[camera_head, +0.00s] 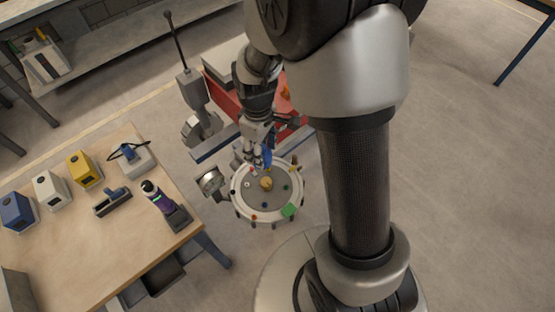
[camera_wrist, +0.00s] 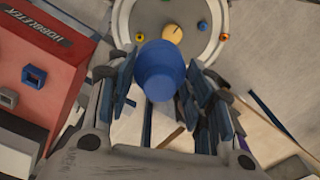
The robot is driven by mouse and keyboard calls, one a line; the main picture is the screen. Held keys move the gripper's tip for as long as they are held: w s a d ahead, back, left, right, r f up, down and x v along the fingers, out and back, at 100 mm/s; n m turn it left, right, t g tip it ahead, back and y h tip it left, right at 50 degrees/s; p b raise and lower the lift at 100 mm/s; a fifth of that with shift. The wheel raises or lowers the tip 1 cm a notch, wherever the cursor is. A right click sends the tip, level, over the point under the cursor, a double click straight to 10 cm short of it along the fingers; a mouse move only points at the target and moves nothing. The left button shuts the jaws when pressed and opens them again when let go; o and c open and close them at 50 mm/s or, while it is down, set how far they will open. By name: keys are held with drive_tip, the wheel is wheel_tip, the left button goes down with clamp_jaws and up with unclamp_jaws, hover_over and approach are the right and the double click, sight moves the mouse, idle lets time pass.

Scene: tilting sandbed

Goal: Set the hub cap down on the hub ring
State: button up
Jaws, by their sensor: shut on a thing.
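My gripper (camera_head: 259,156) reaches down over the far side of the round sandbed (camera_head: 238,190). It is shut on a blue, rounded, cup-like piece (camera_wrist: 163,72), which I take to be the hub cap; it also shows in the head view (camera_head: 267,157). A tan disc (camera_wrist: 172,34) sits at the middle of the sandbed and also shows in the head view (camera_head: 266,184). It may belong to the hub; I cannot make out a separate hub ring. The cap is held apart from the disc, nearer the bed's far rim.
Small coloured pieces lie around the bed, with a green block (camera_head: 289,210) at its near rim. A red toolbox (camera_wrist: 45,65) stands beside my gripper in the wrist view. A wooden table (camera_head: 95,235) with bins and tools is at the left. Open floor lies right.

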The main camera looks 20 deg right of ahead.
sight(265, 163)
drive_tip(key=f+n, duration=0.1)
drive_tip(key=n, duration=0.1)
drive_tip(key=s+n, duration=0.1)
drive_tip(key=n, duration=0.1)
drive_tip(key=f+n+b, duration=0.1)
drive_tip(key=n, duration=0.2)
drive_tip(key=shift+s+f, duration=0.3)
drive_tip(key=shift+s, duration=0.1)
drive_tip(key=n, duration=0.3)
drive_tip(key=shift+s+a+f+n, duration=0.1)
drive_tip(key=shift+s+f+n, duration=0.2)
drive_tip(key=shift+s+f, duration=0.1)
drive_tip(key=shift+f+b, duration=1.85)
drive_tip(key=shift+f, duration=0.4)
drive_tip(key=shift+f, duration=0.15)
drive_tip(key=shift+f+b, duration=1)
drive_tip(key=shift+f, duration=0.15)
drive_tip(key=shift+f, duration=0.2)
drive_tip(key=shift+f+b, duration=0.6)
drive_tip(key=shift+f, duration=0.05)
drive_tip(key=shift+f, duration=0.1)
